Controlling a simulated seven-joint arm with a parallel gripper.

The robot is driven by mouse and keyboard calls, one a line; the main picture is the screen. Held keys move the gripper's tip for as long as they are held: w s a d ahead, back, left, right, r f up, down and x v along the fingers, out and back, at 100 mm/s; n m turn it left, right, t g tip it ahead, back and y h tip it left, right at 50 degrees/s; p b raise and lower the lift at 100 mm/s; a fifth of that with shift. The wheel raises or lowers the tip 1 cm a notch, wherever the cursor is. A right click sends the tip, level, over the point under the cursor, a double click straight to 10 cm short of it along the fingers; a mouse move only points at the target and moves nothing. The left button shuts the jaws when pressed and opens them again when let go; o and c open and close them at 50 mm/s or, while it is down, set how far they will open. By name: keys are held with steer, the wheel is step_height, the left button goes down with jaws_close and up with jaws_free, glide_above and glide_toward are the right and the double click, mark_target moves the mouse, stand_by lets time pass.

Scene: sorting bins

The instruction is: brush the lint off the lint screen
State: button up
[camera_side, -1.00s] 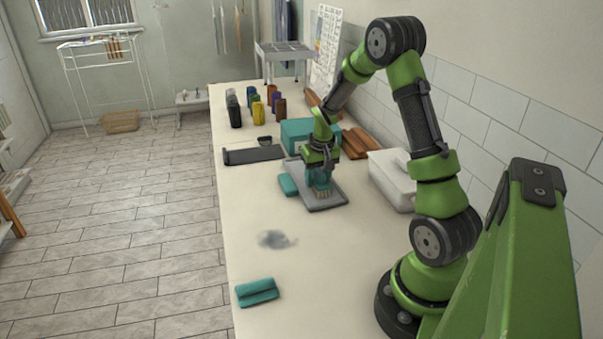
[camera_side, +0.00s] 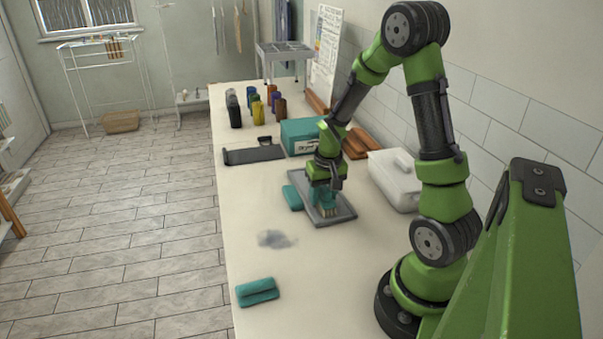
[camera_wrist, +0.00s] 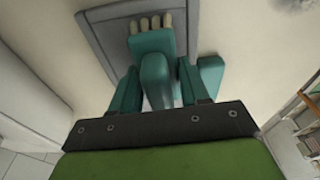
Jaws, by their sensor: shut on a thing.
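My gripper (camera_side: 323,191) is shut on a teal brush (camera_side: 325,200) with cream bristles pointing down. In the wrist view the brush (camera_wrist: 153,45) sits between my fingers (camera_wrist: 157,85). Its bristles are over the grey, rimmed lint screen (camera_side: 342,209), which also shows in the wrist view (camera_wrist: 96,32). I cannot tell whether they press on it. A teal block (camera_side: 293,198) is at the screen's left edge; I cannot tell if it is attached. A grey lint-like smudge (camera_side: 276,239) lies on the table in front. My arm and the brush hide part of the screen.
A teal folded item (camera_side: 257,291) lies near the table's front left. A white lidded box (camera_side: 394,180) stands right of the screen, a teal box (camera_side: 298,136) behind it. A dark flat holder (camera_side: 254,154) lies behind left. Several coloured bottles (camera_side: 258,110) stand farther back.

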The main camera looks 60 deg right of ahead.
steer(key=shift+w+d, duration=1.9)
steer(key=shift+d, duration=0.05)
steer(key=shift+w+d, duration=5.1)
steer(key=shift+s+a, duration=6.95)
steer(key=shift+a, duration=0.05)
steer(key=shift+r, duration=4.05)
